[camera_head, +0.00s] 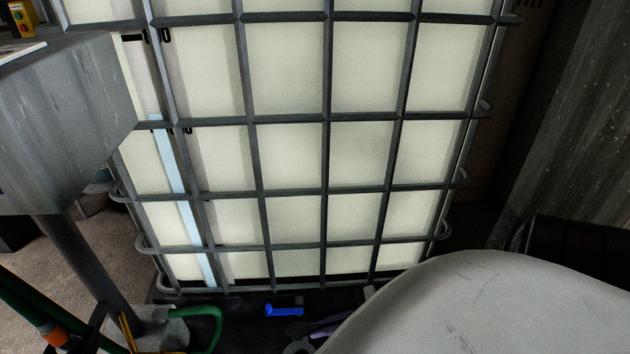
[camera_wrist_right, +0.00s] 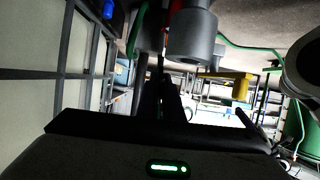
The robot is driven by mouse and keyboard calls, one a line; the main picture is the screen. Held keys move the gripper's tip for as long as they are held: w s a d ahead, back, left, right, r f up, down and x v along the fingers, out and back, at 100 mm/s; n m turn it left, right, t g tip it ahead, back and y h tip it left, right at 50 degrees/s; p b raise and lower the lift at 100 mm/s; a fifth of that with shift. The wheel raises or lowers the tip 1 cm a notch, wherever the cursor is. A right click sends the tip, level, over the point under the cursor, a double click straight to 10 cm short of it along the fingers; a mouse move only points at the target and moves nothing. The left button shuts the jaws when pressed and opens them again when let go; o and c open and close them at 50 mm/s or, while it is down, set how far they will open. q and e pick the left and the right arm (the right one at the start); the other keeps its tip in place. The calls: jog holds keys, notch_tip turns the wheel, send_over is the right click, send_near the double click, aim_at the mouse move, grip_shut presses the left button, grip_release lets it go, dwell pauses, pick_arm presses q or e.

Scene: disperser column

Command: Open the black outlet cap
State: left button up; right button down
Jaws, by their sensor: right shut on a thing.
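My right gripper (camera_wrist_right: 167,85) shows in the right wrist view as dark fingers close together. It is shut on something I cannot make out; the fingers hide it. A grey cylinder (camera_wrist_right: 192,40) and a red part (camera_wrist_right: 173,18) are just beyond the fingertips. I cannot tell whether the cap is among these parts. In the head view, my pale right arm covers the lower right. A blue handle (camera_head: 284,311) lies at the foot of the caged tank (camera_head: 290,155). I cannot make out a black outlet cap there. My left gripper is not in view.
A grey block-shaped structure (camera_head: 60,120) on a post stands at the left. A green hose (camera_head: 207,322) curves near the tank's foot. A dark roll-like object (camera_head: 583,260) lies at the right. Tank bars (camera_wrist_right: 65,45) run along the left of the wrist view.

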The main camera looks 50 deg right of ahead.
jog(key=shift+d, duration=0.1)
jog(key=c, duration=2.2)
grip_release()
pick_arm(q)
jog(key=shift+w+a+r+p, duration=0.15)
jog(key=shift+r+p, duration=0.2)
jog(key=shift+p, duration=0.5)
pick_arm(e)
jog(key=v, duration=1)
jog(key=shift+s, duration=0.15)
jog(key=shift+d+r, duration=0.1)
jog(key=shift+r, duration=0.05)
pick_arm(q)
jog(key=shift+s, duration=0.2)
